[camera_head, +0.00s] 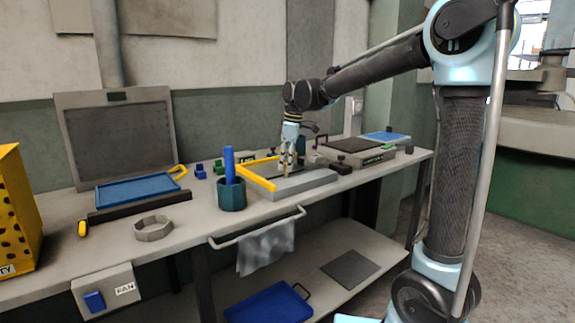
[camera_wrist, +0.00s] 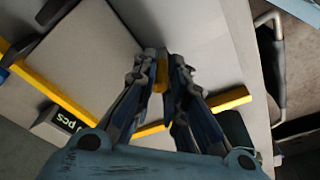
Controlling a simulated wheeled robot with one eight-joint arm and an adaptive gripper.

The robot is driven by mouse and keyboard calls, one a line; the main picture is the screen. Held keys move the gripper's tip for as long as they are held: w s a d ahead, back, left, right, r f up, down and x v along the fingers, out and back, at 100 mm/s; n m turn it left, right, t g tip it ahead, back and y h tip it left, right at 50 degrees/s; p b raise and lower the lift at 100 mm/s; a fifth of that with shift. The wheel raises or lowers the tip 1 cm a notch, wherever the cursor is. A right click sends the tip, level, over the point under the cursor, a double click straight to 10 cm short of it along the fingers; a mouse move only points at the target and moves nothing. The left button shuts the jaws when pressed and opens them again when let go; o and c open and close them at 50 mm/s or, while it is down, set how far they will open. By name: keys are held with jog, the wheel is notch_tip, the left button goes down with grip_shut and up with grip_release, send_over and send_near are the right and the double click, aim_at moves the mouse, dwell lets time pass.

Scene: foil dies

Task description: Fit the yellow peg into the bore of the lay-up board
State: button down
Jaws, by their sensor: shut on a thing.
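My gripper (camera_head: 288,170) points down over the bench, at the grey slab with a yellow edging. In the wrist view my gripper (camera_wrist: 161,72) is shut on the yellow peg (camera_wrist: 161,76), which shows as a short yellow piece between the fingertips. The grey slab, apparently the lay-up board (camera_head: 308,184), lies flat on the bench; a pale flat surface (camera_wrist: 85,50) fills the upper left of the wrist view. I cannot make out the bore. The peg's lower end is hidden, so I cannot tell whether it touches the board.
A yellow bar (camera_head: 255,177) borders the slab's left side. A teal cup (camera_head: 231,195) holding a blue rod stands close by on the left. A grey ring (camera_head: 153,228) and a blue tray (camera_head: 138,189) lie farther left. A towel rail (camera_head: 257,228) runs along the front.

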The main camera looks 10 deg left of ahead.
jog(key=c, duration=1.6)
grip_release()
jog(key=shift+f, duration=0.1)
jog(key=shift+c, duration=0.2)
notch_tip(320, 180, up, 12)
jog(key=d, duration=0.2)
jog(key=s+d+f+m, duration=0.3)
jog(key=d, duration=0.5)
jog(key=s+d+f+m+t, duration=0.1)
jog(key=s+d+f+m, duration=0.25)
jog(key=d, duration=0.55)
jog(key=s+d+f+m, duration=0.2)
jog(key=d+f+m, duration=0.15)
jog(key=d, duration=0.45)
jog(key=s+d+f+m+h, duration=0.1)
jog(key=s+d+f+m, duration=0.3)
jog(key=s+d+f, duration=0.3)
jog(key=s+d+f+m+t, duration=0.1)
jog(key=s+d+f+m, duration=0.3)
jog(key=s+d+f, duration=0.3)
notch_tip(320, 180, down, 6)
jog(key=shift+s+r+m+h, duration=0.15)
jog(key=shift+s+m+h, duration=0.15)
jog(key=shift+s+h, duration=0.15)
